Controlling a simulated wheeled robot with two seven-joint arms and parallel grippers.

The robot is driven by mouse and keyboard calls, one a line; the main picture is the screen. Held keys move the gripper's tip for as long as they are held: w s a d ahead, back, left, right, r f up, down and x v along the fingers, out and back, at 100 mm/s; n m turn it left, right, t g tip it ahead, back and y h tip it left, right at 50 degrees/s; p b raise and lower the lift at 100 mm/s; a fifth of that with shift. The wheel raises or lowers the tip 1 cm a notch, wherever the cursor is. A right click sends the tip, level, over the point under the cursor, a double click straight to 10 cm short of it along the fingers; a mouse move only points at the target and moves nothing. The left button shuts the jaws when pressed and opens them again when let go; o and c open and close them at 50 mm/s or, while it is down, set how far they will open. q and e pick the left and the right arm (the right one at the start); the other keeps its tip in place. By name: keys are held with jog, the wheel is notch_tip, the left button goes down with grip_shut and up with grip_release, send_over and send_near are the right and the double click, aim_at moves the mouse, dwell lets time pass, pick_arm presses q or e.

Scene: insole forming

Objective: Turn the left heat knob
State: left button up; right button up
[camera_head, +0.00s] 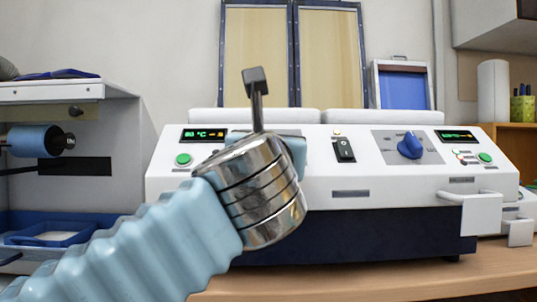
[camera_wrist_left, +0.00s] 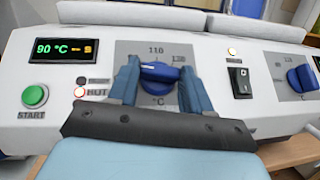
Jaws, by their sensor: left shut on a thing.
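The left heat knob (camera_wrist_left: 160,72) is blue with a white pointer line and sits on a grey dial plate (camera_wrist_left: 150,48) in the left wrist view. My left gripper (camera_wrist_left: 158,84) has one finger on each side of the knob and is shut on it. In the head view my left gripper (camera_head: 268,140) and wrist hide this knob. The left display (camera_wrist_left: 63,50) reads 90 °C. The green START button (camera_wrist_left: 34,96) is below it, and a HUT light glows red. My right gripper is not in view.
The white machine (camera_head: 375,187) stands on a wooden table (camera_head: 370,279). A black rocker switch (camera_head: 344,150) and the right blue knob (camera_head: 411,146) are to the right. A shelf unit with a blue roller (camera_head: 33,141) stands at the left.

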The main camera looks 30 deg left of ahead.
pick_arm(q)
jog(key=shift+w+d+n+g+y, duration=0.15)
jog(key=shift+n+g+y, duration=0.35)
jog(key=shift+n+y, duration=0.7)
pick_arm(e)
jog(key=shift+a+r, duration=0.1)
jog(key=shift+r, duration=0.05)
pick_arm(q)
jog(key=shift+n, duration=0.3)
jog(key=o, duration=1.1)
jog(key=shift+c, duration=0.2)
